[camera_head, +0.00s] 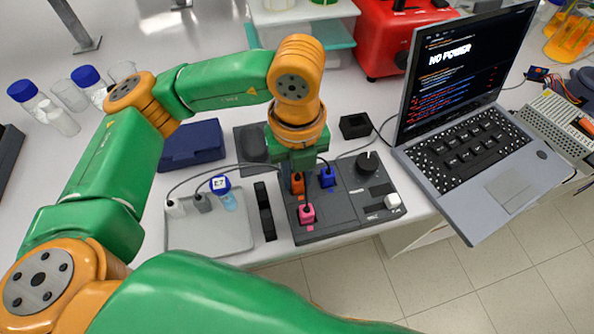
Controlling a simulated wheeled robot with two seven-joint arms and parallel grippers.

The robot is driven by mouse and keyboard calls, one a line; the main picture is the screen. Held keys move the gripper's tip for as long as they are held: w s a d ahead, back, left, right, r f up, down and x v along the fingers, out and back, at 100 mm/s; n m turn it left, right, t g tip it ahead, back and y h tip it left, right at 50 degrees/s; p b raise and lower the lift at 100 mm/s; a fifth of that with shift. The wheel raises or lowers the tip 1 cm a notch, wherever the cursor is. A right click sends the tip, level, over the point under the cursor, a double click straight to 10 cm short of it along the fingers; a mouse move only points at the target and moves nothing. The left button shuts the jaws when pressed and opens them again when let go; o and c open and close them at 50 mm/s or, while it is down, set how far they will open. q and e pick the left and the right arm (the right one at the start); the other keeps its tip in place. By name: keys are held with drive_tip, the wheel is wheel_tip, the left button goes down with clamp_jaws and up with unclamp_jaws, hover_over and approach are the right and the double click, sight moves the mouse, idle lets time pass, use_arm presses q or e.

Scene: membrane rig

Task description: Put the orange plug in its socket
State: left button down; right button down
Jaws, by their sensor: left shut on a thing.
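My left gripper (297,172) points down over the dark socket panel (345,212) and is shut on the orange plug (298,185). The orange plug is upright at the panel's left part, behind the pink plug (307,213) and left of the blue plug (327,177). The gripper hides its top, and I cannot tell whether it is seated or just above the panel. The pink and blue plugs stand on the panel. The orange plug's socket is not clearly visible. My right gripper is not in view.
A grey tray (210,238) at left holds a white plug (175,208), a grey plug (203,203) and a vial marked E7 (222,190). A black knob (367,162) is on the panel. A laptop (470,150) reading "NO POWER" stands right. Cables cross behind the gripper.

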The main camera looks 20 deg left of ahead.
use_arm(q)
drive_tip(key=shift+f, duration=0.1)
drive_tip(key=c, duration=0.6)
unclamp_jaws()
wheel_tip(320, 180, up, 7)
drive_tip(key=shift+r+b, duration=0.15)
drive_tip(key=shift+b, duration=0.2)
